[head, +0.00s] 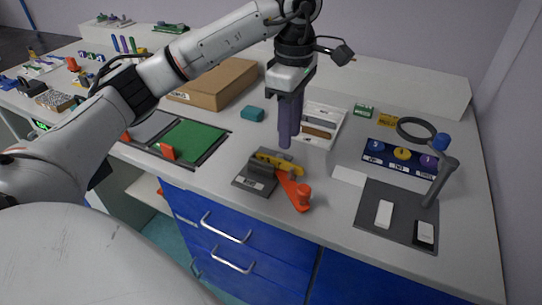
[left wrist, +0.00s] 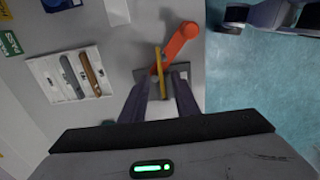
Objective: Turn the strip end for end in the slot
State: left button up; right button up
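A thin yellow strip (head: 280,162) stands on edge in a grey slotted block (head: 250,184) near the front of the table. It also shows as a narrow yellow bar (left wrist: 160,62) in the left wrist view. An orange lever (head: 293,190) with a round knob lies beside the strip and crosses close to it. My left gripper (head: 287,142) points down just behind and above the block. In the left wrist view its two dark fingers (left wrist: 159,90) are apart, with the strip showing in line with the gap. They hold nothing that I can see.
A white tray with bars (head: 324,116) stands behind the block. A green panel (head: 188,140) lies to the left, a teal block (head: 252,114) behind. Bare tabletop lies in front of the panel.

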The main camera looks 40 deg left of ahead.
aim_at(287, 162)
pick_arm(q)
notch_tip(287, 162, down, 3)
jog(key=shift+f, duration=0.1)
jog(key=f, duration=0.2)
jog(key=f+p, duration=0.1)
jog(key=f, duration=0.1)
jog(key=shift+a+f, duration=0.1)
jog(key=shift+a, duration=0.2)
jog(key=shift+f, duration=0.55)
grip_shut()
